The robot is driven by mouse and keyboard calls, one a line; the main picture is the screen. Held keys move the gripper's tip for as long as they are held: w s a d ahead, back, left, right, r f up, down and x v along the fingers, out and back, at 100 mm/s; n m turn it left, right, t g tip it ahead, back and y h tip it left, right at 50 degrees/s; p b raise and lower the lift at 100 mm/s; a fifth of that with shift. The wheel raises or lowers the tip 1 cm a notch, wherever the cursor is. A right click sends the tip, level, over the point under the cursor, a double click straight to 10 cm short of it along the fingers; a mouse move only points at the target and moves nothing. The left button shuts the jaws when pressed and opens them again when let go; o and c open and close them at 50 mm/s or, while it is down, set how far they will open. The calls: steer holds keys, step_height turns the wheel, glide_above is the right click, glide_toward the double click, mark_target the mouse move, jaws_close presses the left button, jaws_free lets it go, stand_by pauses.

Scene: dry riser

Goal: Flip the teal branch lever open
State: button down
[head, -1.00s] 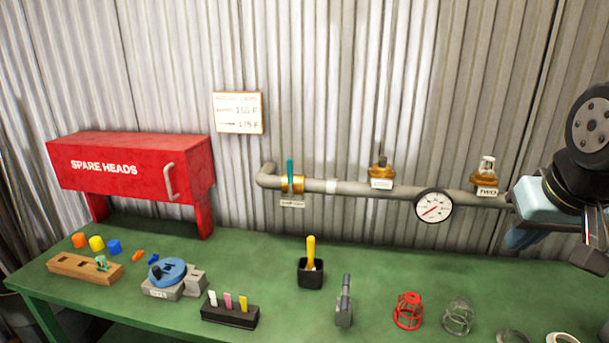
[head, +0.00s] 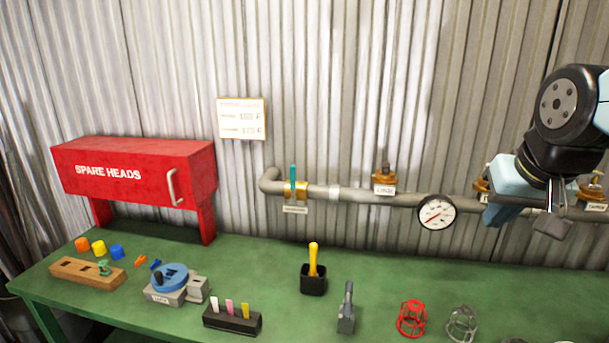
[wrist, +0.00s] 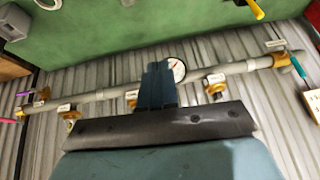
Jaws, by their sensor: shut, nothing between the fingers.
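The teal branch lever (head: 293,180) stands upright on a brass valve (head: 303,190) near the left end of the grey pipe (head: 350,194). In the wrist view, the teal lever (wrist: 298,65) shows at the right edge, beside its brass valve (wrist: 281,60). My gripper (head: 552,226) is at the right of the head view, in front of the pipe's right part and well apart from the teal lever. Its fingers (wrist: 160,75) are shut and empty in the wrist view. My arm hides part of the pipe and the fittings there.
A round gauge (head: 437,212) hangs on the pipe between my gripper and the lever. A labelled brass fitting (head: 384,182) stands nearer the lever. Below, the green bench (head: 255,270) holds a black cup (head: 313,280) and a red cage (head: 411,318). A red box (head: 135,172) stands left.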

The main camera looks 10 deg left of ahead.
steer(key=w+a+r+y, duration=0.1)
steer(key=w+a+y, duration=0.1)
steer(key=w+a, duration=0.6)
steer(key=w+a+r+y, duration=0.2)
steer(key=w+a, duration=0.7)
steer(key=a, duration=1)
steer(key=shift+a+m, duration=0.2)
steer(key=shift+m, duration=0.2)
steer(key=shift+f, duration=0.1)
glide_toward(293, 182)
steer(key=w+f, duration=0.4)
steer(key=shift+a+f, duration=0.25)
steer(key=shift+a, duration=0.2)
steer(key=shift+w, duration=0.2)
